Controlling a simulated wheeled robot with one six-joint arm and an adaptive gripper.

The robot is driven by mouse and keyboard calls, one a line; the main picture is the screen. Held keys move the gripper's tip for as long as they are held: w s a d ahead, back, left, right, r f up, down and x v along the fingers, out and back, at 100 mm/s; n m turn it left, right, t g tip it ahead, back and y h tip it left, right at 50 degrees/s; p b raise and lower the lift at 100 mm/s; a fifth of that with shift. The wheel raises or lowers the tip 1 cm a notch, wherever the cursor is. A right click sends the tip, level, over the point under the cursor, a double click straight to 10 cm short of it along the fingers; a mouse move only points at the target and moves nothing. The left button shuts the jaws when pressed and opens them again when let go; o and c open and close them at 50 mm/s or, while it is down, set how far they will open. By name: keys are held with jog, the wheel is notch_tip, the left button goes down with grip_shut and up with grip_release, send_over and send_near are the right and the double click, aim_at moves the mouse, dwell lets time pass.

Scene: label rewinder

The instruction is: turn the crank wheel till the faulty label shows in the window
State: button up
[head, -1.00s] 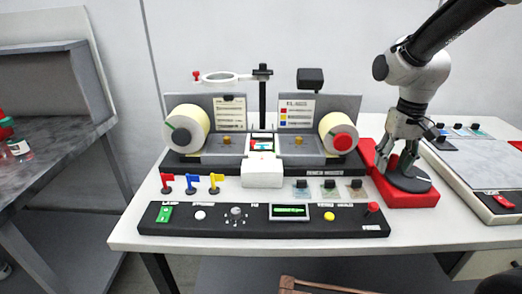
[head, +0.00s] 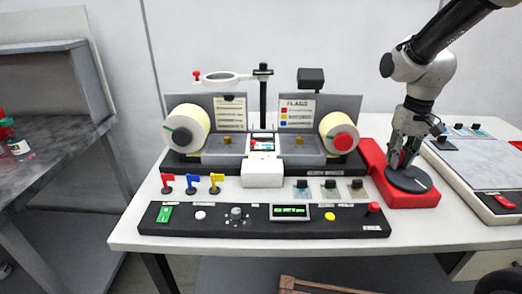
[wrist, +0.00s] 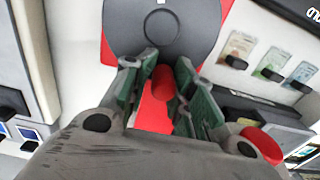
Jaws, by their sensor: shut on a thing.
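The crank wheel (head: 410,181) is a dark disc on a red base (head: 412,200) at the right of the rewinder. My gripper (head: 402,163) reaches down over it. In the wrist view my gripper (wrist: 162,95) has its green-padded fingers shut around the red crank handle (wrist: 162,82), with the dark wheel (wrist: 165,30) beyond. The window (head: 263,145) sits between the two label rolls, left (head: 187,130) and right (head: 339,132). A pale label with small coloured marks shows there, too small to read.
Red, blue and yellow flags (head: 191,184) stand at the front left. A control panel (head: 262,220) with a lit green display (head: 290,212) runs along the front edge. A magnifier (head: 220,77) hangs above the rewinder. A grey-topped station (head: 485,165) stands close at the right.

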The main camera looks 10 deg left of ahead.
aim_at(416, 169)
jog(key=d, duration=0.3)
jog(key=shift+d, duration=0.3)
jog(key=shift+c, duration=0.5)
jog(key=shift+s+d, duration=0.35)
jog(key=shift+d, duration=0.4)
jog(key=shift+s, duration=0.1)
